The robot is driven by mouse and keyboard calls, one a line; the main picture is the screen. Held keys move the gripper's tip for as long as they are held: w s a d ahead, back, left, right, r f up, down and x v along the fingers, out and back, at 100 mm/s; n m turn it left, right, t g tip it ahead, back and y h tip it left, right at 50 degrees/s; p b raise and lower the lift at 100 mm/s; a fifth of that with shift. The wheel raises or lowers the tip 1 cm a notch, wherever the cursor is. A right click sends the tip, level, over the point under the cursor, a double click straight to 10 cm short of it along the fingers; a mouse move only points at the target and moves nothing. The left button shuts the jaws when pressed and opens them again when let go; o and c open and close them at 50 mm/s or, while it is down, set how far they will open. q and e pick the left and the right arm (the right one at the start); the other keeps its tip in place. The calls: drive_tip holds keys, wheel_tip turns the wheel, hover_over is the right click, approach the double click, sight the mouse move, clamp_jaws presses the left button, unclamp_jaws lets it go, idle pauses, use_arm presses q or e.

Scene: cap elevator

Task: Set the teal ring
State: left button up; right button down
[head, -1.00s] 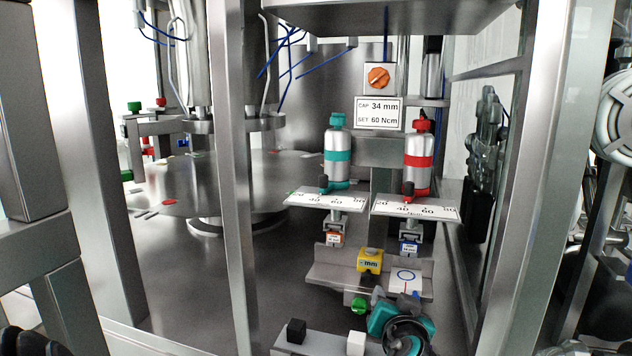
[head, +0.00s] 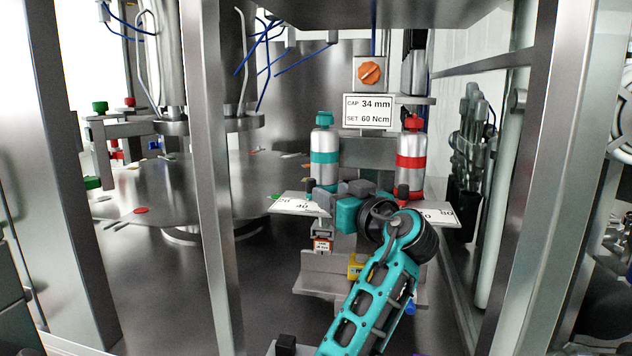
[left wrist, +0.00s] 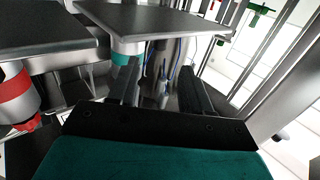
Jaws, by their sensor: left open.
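The teal ring (head: 325,158) is a band around the left silver bottle in the head view. Its teal cap (head: 324,118) is on top. A white scale plate (head: 296,204) is below it, partly covered by my left gripper. My left gripper (head: 338,190) is in front of and just below the bottle's lower right side, its arm rising from the bottom. In the left wrist view the open gripper (left wrist: 160,82) has nothing visible between its dark fingers. A teal band (left wrist: 124,58) shows beyond the left finger; contact cannot be told. My right gripper is out of view.
A red-banded bottle (head: 410,160) stands to the right, above a second scale plate (head: 441,214). A sign (head: 368,111) reads CAP 34 mm, SET 60 Ncm. A yellow block (head: 355,267) is partly hidden behind my arm. Metal posts (head: 210,180) frame the space.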

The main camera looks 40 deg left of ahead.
sight(313, 183)
use_arm(q)
drive_tip(key=p+x, duration=0.1)
drive_tip(key=x, duration=0.6)
drive_tip(key=shift+w+a, duration=0.1)
drive_tip(key=shift+a, duration=0.1)
drive_tip(key=shift+c, duration=0.4)
clamp_jaws()
